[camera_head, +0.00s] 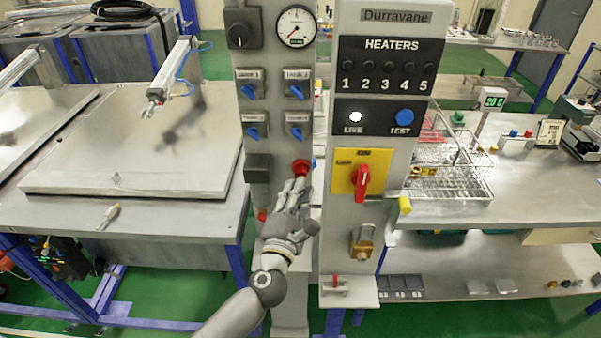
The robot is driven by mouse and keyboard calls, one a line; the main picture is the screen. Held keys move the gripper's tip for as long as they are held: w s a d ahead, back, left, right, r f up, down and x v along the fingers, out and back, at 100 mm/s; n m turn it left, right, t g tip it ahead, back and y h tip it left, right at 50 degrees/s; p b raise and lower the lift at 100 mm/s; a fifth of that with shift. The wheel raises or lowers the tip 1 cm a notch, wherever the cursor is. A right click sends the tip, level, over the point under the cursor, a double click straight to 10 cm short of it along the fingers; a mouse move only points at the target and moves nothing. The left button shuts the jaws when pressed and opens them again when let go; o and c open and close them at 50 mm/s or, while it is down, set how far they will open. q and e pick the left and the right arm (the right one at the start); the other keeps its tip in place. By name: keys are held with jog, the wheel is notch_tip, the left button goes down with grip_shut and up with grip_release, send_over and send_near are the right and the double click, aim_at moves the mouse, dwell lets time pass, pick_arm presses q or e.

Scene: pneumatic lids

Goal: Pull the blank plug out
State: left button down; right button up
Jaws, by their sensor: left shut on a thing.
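My left gripper (298,183) reaches up in front of the narrow grey panel column in the middle of the head view. Its fingers are shut on a red plug-like piece (301,168) low on that column. The red piece shows just above the fingertips. Whether it is the blank plug, and whether it is still seated in the panel, I cannot tell, since the fingers hide its lower part. My right gripper is not in view.
Above the gripper are blue valve handles (252,133) and a gauge (296,26). Close right stands the heater panel (392,60) with a red rotary switch (362,180), a brass padlock-like piece (362,243) and a yellow piece (405,205). A lidded bench (130,140) is left.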

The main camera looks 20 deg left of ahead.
pick_arm(q)
jog(key=shift+s+d+r+p, duration=0.25)
jog(key=shift+s+r+p, duration=0.4)
jog(key=shift+r, duration=0.45)
jog(key=shift+s+d+r+p, duration=0.2)
jog(key=shift+s+r+p, duration=0.2)
jog(key=shift+s+r, duration=0.55)
jog(key=shift+w+r, duration=0.1)
jog(key=shift+w, duration=0.05)
